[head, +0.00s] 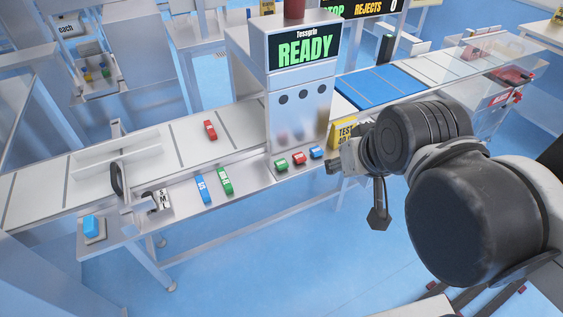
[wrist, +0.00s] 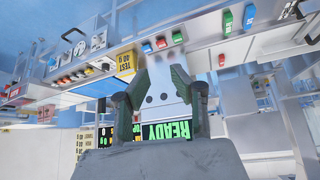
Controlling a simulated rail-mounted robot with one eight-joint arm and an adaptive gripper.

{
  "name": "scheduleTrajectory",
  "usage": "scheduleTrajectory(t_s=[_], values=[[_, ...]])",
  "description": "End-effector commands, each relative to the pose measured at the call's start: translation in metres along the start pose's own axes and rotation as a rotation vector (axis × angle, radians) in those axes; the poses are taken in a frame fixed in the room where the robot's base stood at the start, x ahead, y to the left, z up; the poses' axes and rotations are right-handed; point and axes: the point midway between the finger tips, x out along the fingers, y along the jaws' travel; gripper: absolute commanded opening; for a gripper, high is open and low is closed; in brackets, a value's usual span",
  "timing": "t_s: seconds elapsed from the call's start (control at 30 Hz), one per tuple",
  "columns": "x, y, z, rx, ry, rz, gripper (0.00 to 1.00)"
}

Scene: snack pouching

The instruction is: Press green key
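The green key (head: 281,164) is the leftmost of three coloured keys on the steel ledge below the machine with the READY screen. The red key (head: 299,158) and blue key (head: 317,152) sit to its right. In the wrist view, turned upside down, the green key (wrist: 177,37) is at the right of the row, beside the red key (wrist: 161,42) and blue key (wrist: 147,47). My gripper (head: 335,166) is right of the keys in the head view, apart from them. In the wrist view my gripper (wrist: 160,77) has its two fingers spread, with nothing between them.
The READY screen (head: 305,51) tops the machine. A yellow test block (head: 343,132) stands behind my gripper. Blue (head: 202,188) and green (head: 225,181) packs lie on the front shelf; a red pack (head: 210,130) lies on the conveyor.

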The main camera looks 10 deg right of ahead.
Motion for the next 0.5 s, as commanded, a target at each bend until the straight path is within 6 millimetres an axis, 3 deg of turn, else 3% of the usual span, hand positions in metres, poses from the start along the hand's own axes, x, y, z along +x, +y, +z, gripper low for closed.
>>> scheduleTrajectory(t_s=[0.17, 0.5], values=[[0.0, 0.0, 0.0, 0.0, 0.0, 0.0, 0.0], [0.0, 0.0, 0.0, 0.0, 0.0, 0.0, 0.0]])
